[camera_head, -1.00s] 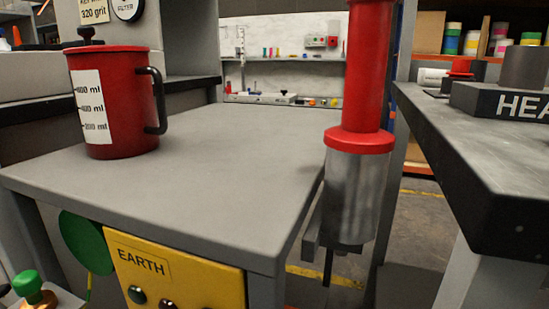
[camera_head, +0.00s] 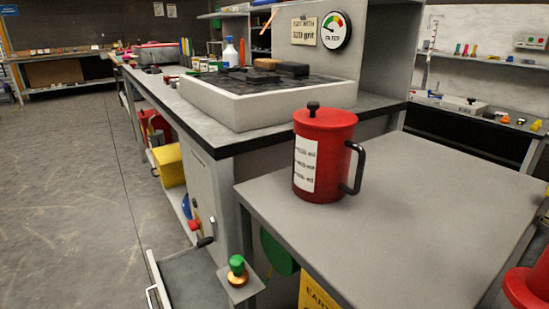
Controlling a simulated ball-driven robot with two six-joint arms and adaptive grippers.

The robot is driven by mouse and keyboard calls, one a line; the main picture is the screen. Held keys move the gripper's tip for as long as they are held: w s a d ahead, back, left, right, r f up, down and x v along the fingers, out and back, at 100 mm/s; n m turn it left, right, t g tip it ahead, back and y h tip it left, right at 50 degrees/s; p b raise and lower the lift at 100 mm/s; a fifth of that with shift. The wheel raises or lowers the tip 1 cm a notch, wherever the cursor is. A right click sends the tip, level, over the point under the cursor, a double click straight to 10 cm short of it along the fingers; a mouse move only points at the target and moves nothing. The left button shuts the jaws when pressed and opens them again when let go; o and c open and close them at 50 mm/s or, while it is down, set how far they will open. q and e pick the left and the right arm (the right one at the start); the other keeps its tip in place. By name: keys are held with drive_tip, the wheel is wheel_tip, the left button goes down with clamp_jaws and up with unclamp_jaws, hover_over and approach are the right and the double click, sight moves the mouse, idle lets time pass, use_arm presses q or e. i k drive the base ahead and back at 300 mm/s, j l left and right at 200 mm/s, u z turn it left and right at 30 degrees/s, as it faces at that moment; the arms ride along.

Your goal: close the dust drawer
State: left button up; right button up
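What looks like the dust drawer (camera_head: 190,277) is at the bottom left of the head view, low down at the foot of the grey bench. It sticks out from the bench to the left, so it stands open. Its pale front edge and a light handle (camera_head: 153,296) show at its left end. The bottom of the frame cuts it off. Neither of my grippers is in view.
A grey table (camera_head: 400,225) at the right bears a red lidded jug (camera_head: 322,125). A green-topped knob (camera_head: 237,265) stands right of the drawer. Red and black handles (camera_head: 200,232) jut from the bench above it. The floor (camera_head: 65,200) at left is clear.

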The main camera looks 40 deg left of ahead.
sight(187, 279)
drive_tip(key=u, duration=0.45)
drive_tip(key=k+j+u, duration=0.1)
drive_tip(key=u, duration=0.4)
drive_tip(key=j+u, duration=0.15)
drive_tip(key=u, duration=0.3)
drive_tip(key=k+j+u, duration=0.1)
drive_tip(key=u, duration=0.35)
